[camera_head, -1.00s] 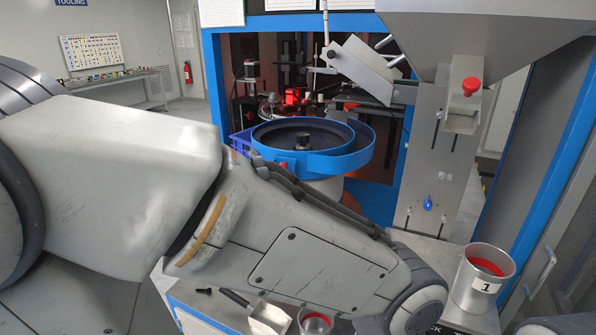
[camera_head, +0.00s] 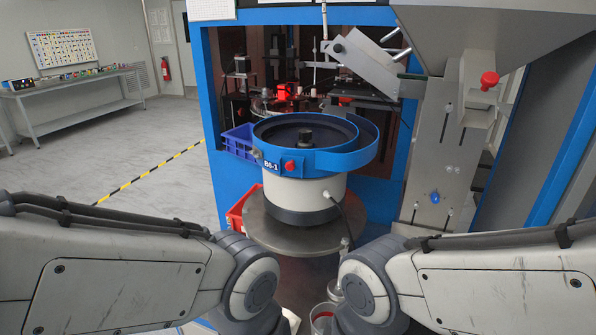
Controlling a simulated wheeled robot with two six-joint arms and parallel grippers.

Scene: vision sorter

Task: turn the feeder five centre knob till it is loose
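The blue-rimmed bowl feeder (camera_head: 315,160) stands on a round grey metal stand (camera_head: 262,229) in the middle of the head view. Its label seems to read B5-1. A dark centre knob (camera_head: 305,135) stands up in the middle of the bowl. A red knob (camera_head: 291,167) sits on the front of the rim. My two arms come in low from the left and right, in front of the stand. Both grippers are below the picture, and nothing touches the centre knob.
Blue (camera_head: 238,141) and red (camera_head: 238,216) bins stand left of the feeder. A steel hopper chute with a red knob (camera_head: 489,80) hangs at the right. A metal cup (camera_head: 322,318) shows partly between my arms. The floor at left is clear.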

